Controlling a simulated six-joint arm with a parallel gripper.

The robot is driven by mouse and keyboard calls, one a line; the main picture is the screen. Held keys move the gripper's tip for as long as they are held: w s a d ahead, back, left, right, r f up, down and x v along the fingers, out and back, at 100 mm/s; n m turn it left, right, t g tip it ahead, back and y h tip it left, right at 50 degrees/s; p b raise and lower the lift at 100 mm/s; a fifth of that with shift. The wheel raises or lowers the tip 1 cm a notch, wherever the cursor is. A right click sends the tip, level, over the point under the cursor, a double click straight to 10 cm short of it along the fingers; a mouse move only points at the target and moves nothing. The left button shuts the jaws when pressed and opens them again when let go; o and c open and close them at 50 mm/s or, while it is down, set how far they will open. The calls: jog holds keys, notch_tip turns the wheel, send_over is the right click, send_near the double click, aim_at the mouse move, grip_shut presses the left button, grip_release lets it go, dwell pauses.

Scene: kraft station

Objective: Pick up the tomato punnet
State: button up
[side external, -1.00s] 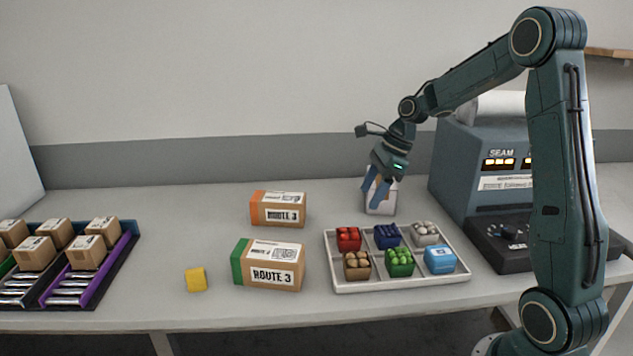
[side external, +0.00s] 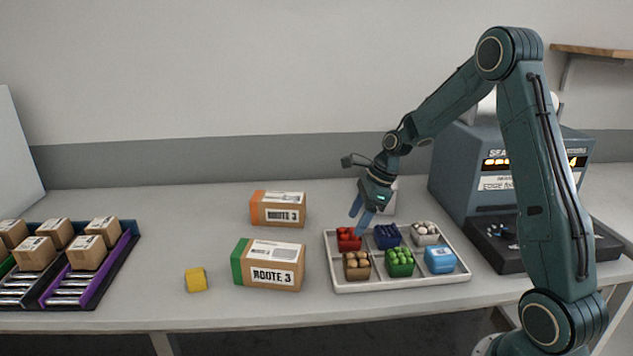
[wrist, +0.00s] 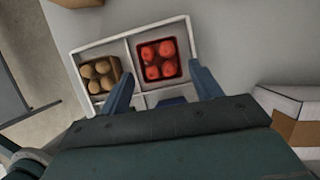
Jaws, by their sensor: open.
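The tomato punnet (side external: 347,240) is a small red box of red tomatoes in the back left compartment of the white tray (side external: 375,287). In the wrist view the tomato punnet (wrist: 159,61) shows several tomatoes, just beyond the fingers and toward the right one. My gripper (side external: 359,226) is open and empty, pointing down close above the tomato punnet. In the wrist view the two blue fingers of my gripper (wrist: 160,87) are spread apart. I cannot tell from these views whether a finger touches the punnet.
The tray also holds a brown punnet (side external: 357,265), a green one (side external: 399,262), a dark blue one (side external: 387,236), a pale one (side external: 425,233) and a light blue box (side external: 440,259). Route cartons (side external: 268,265) stand left of the tray. A seam machine (side external: 475,170) stands right.

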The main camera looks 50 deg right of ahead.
aim_at(351, 232)
jog(key=shift+w+a+f, duration=0.15)
jog(key=shift+f, duration=0.3)
jog(key=shift+x, duration=2.55)
jog(key=c, duration=0.8)
